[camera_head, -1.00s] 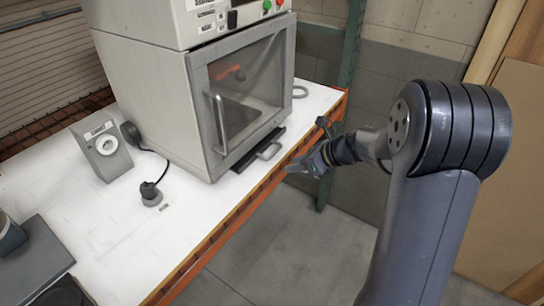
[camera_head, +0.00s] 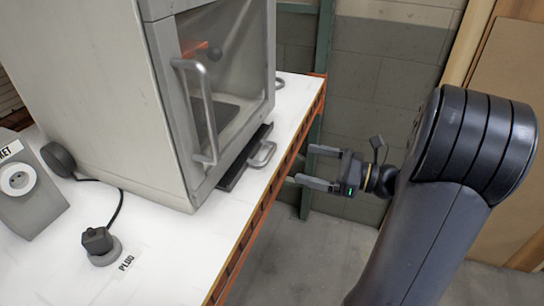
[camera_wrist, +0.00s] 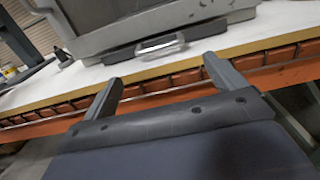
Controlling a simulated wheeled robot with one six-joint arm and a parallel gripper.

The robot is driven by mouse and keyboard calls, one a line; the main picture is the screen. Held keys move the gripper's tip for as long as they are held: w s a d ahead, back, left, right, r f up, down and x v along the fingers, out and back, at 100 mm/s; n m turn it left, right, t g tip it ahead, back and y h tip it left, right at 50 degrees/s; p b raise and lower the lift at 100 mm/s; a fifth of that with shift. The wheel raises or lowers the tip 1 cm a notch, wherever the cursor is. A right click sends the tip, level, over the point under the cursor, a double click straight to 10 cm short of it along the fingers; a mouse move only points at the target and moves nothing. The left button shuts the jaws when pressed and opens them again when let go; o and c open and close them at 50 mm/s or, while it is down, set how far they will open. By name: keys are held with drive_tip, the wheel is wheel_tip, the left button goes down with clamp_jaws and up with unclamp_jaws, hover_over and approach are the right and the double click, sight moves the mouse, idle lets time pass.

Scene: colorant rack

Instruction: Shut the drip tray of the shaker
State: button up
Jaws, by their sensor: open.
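The shaker (camera_head: 110,90) is a grey cabinet with a windowed door and a tall bar handle (camera_head: 207,110), standing on a white bench. Its drip tray (camera_head: 240,165) is a dark flat tray at the base below the door, sticking out toward the bench edge. A metal loop handle (camera_head: 264,154) is on its front. In the wrist view the drip tray (camera_wrist: 122,56) and its handle (camera_wrist: 160,46) lie beyond the fingers. My gripper (camera_head: 318,166) is open and empty, to the right of the tray, apart from it and off the bench edge. It also shows in the wrist view (camera_wrist: 160,80).
The white bench (camera_head: 170,235) has an orange front beam (camera_head: 262,208). A grey socket box (camera_head: 28,190) and a black plug (camera_head: 98,242) with a cord are at the left. A green post (camera_head: 318,100) stands behind. The floor beside the bench is clear.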

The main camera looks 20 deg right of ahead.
sight(261, 158)
drive_tip(key=x, duration=0.9)
drive_tip(key=shift+c, duration=0.4)
drive_tip(key=c, duration=1)
drive_tip(key=shift+x, duration=1.95)
drive_tip(key=o, duration=0.9)
drive_tip(key=shift+o, duration=0.9)
drive_tip(key=shift+w+a, duration=0.1)
